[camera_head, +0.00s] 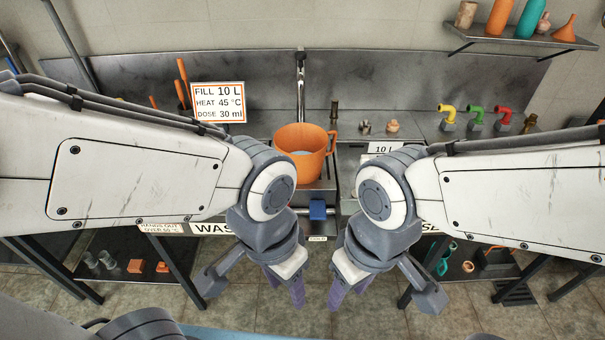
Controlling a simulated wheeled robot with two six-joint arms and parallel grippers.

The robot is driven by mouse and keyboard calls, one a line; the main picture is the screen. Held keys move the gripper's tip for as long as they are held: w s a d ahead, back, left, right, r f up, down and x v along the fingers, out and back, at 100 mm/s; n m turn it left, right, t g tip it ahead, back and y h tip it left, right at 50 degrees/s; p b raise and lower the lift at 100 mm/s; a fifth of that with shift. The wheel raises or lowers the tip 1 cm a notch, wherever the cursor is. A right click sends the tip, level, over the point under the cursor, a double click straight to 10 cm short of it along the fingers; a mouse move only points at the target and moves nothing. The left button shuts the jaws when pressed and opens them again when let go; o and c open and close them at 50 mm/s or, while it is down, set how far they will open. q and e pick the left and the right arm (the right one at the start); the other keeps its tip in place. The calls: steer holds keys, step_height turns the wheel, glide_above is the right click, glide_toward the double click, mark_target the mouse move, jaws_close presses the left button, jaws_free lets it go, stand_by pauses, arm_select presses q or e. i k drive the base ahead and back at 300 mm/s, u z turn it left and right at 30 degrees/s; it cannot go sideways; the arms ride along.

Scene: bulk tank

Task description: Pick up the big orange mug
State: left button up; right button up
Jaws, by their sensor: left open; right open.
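The big orange mug (303,137) stands upright at the sink in the middle of the bench, below a tall metal tap. Its handle points right, and something pale shows inside it. My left gripper (284,287) is open and empty, hanging low in front of the bench, nearer to me than the mug. My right gripper (350,287) is open and empty beside it on the right, also well short of the mug. My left wrist covers part of the area left of the mug.
A sign (218,103) reading FILL 10 L stands behind on the left. Yellow, green and red taps (475,112) line the right. A shelf (520,37) holds bottles and a funnel. A blue block (317,209) sits below the mug. Lower shelves hold small items.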

mark_target(306, 144)
steer(key=z, duration=0.4)
steer(key=i, duration=1.3)
steer(key=u, duration=0.55)
